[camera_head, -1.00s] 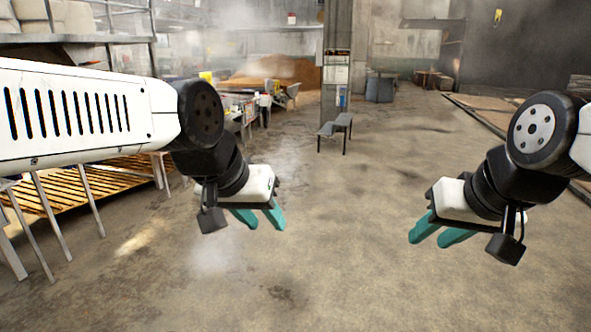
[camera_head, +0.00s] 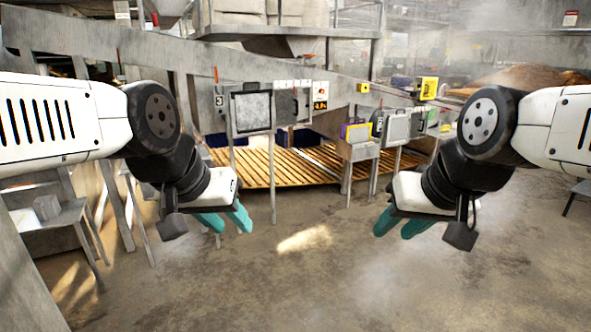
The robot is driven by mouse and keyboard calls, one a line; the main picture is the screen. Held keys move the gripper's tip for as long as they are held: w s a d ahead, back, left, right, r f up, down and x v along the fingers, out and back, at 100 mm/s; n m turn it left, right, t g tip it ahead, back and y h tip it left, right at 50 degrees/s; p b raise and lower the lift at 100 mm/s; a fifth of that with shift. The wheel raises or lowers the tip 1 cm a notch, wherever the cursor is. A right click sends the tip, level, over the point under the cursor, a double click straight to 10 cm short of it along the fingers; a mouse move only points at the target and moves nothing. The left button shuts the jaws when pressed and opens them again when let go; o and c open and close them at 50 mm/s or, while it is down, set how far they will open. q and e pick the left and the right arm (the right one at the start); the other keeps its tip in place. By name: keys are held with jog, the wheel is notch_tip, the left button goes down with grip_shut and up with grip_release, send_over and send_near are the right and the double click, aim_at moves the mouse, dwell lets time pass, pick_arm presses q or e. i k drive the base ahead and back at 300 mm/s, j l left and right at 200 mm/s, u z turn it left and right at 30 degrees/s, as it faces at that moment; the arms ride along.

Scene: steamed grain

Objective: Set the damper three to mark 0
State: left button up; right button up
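A dark plate marked 3 (camera_head: 219,100) hangs on the frame left of centre in the head view, with a thin red-tipped lever (camera_head: 216,75) above it. Beside it is a grey square panel in a dark frame (camera_head: 252,109). The scale marks are too small to read. My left gripper (camera_head: 230,228) is open and empty, in front of and below the plate, well apart from it. My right gripper (camera_head: 392,232) is open and empty, farther right over the floor.
A slatted wooden platform (camera_head: 290,166) lies behind the panels. More panels and boxes (camera_head: 358,140) stand on posts to the right. A grey table (camera_head: 60,222) stands at the left. The concrete floor (camera_head: 330,285) ahead is clear.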

aim_at(286, 102)
jog(key=i+u, duration=0.45)
jog(key=i, duration=1.1)
jog(key=i+z, duration=0.4)
jog(key=i, duration=0.2)
jog(key=i+j+z, duration=0.25)
jog(key=i+z, duration=0.2)
jog(key=i, duration=0.15)
jog(key=i+j+z, duration=0.4)
jog(key=i, duration=0.2)
jog(key=i+j+z, duration=0.4)
jog(key=j, duration=0.25)
jog(key=i+l, duration=0.05)
